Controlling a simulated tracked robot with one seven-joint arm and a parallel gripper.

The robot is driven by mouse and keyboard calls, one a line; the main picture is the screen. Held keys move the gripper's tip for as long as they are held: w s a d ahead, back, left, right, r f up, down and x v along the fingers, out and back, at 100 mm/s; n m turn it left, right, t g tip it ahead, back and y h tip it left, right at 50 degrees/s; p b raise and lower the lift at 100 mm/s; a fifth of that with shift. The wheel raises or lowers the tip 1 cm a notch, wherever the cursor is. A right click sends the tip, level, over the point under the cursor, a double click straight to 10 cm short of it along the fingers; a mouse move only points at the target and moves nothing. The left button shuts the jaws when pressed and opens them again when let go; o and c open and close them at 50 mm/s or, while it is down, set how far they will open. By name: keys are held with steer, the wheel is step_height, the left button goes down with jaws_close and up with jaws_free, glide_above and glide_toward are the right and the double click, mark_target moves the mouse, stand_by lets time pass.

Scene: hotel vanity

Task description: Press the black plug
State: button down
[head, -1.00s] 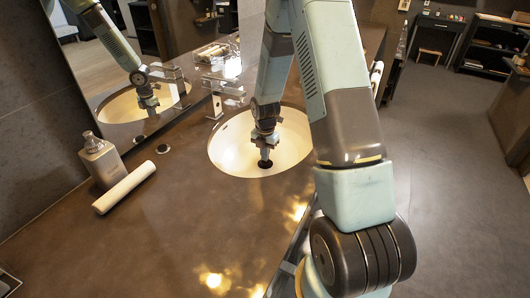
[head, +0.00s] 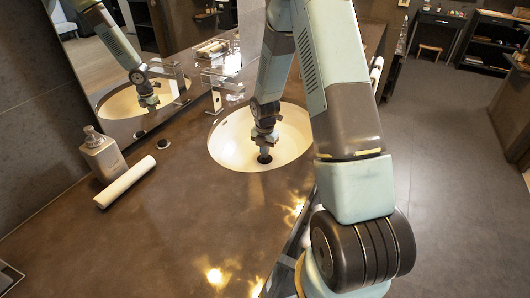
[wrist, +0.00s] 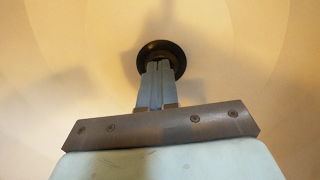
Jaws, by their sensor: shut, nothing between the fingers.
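The black plug (wrist: 162,47) is a round dark disc at the bottom of the cream sink basin (head: 229,146). In the head view the plug (head: 265,160) shows as a dark spot right under my gripper. My gripper (head: 265,152) points down into the basin, shut and empty. In the wrist view the closed fingertips of my gripper (wrist: 158,66) overlap the near and middle part of the plug. Whether the tips touch it or hover just above it I cannot tell.
A chrome faucet (head: 214,101) stands at the basin's left rim. A soap dispenser (head: 103,155) and a white rolled item (head: 125,182) are on the brown counter (head: 180,220) at left. A mirror (head: 120,70) is behind. The front counter is clear.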

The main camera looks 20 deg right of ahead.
steer(key=shift+s+f, duration=0.2)
steer(key=shift+s, duration=0.05)
step_height(320, 180, up, 14)
steer(key=shift+w, duration=0.25)
steer(key=shift+r, duration=0.1)
